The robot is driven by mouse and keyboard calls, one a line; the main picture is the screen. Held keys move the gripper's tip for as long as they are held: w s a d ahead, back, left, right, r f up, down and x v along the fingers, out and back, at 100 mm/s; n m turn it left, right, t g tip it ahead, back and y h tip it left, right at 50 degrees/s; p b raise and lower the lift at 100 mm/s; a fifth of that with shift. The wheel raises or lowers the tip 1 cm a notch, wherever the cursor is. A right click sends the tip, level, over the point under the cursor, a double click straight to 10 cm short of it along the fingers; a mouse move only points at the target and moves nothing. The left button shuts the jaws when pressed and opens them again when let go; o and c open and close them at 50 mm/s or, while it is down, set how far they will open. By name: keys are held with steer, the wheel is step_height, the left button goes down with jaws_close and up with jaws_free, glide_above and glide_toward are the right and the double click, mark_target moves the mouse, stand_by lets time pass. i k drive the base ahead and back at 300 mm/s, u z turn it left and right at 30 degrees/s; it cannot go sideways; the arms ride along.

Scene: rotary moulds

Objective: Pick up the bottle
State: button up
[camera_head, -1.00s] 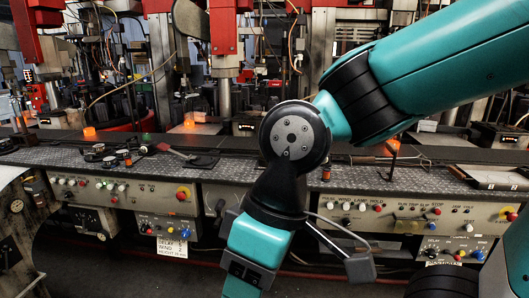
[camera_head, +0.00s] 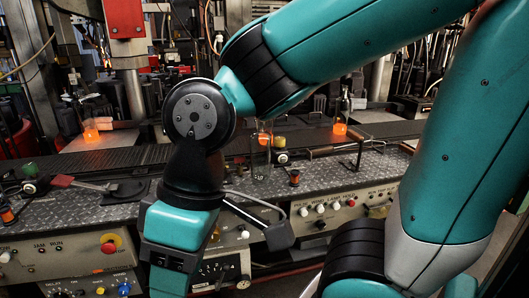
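A clear glass bottle (camera_head: 261,165) appears to stand upright on the textured metal counter (camera_head: 330,172), just right of my arm's wrist joint. A glass bottle with a glowing orange base (camera_head: 340,122) stands on a plate further back, right of centre. I cannot tell which bottle the task names. My arm crosses the middle of the view and bends down in front of the counter.
A red-handled tool (camera_head: 65,182) and small round parts (camera_head: 30,186) lie on the counter at left. A bent metal rod stand (camera_head: 358,150) is right of the clear bottle. Control panels (camera_head: 345,212) with knobs line the counter front. Machine columns stand behind.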

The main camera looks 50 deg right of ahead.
mark_target(260, 140)
steer(key=z, duration=0.55)
steer(key=i, duration=0.65)
steer(key=z, duration=0.7)
